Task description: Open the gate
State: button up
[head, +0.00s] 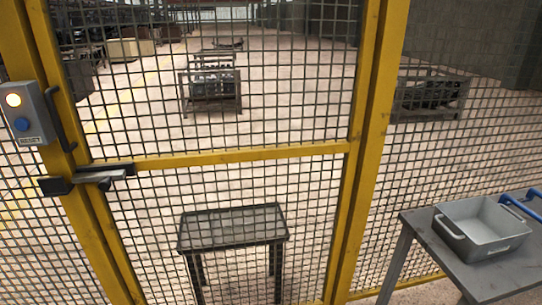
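A gate (250,155) of dark wire mesh in a yellow frame stands upright in front of me and looks closed in its yellow posts. A dark vertical pull handle (60,118) is on its left side. Below it, a grey and black latch (90,180) bridges the left post and the gate frame at the height of the yellow crossbar. A grey reset box (24,114) with a lit orange lamp and a blue button is on the left post. My gripper is not in view.
At the lower right a grey table (420,226) holds a grey bin (484,228) with something blue beside it. Behind the mesh stand a small dark table (233,228) and metal racks (211,90) with dark parts. Mesh fence continues left and right.

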aim_at(43, 29)
jog(key=i+l+u, duration=0.2)
jog(key=i, duration=0.25)
jog(key=i+l+u, duration=0.2)
jog(key=i+l, duration=0.15)
jog(key=i, duration=0.05)
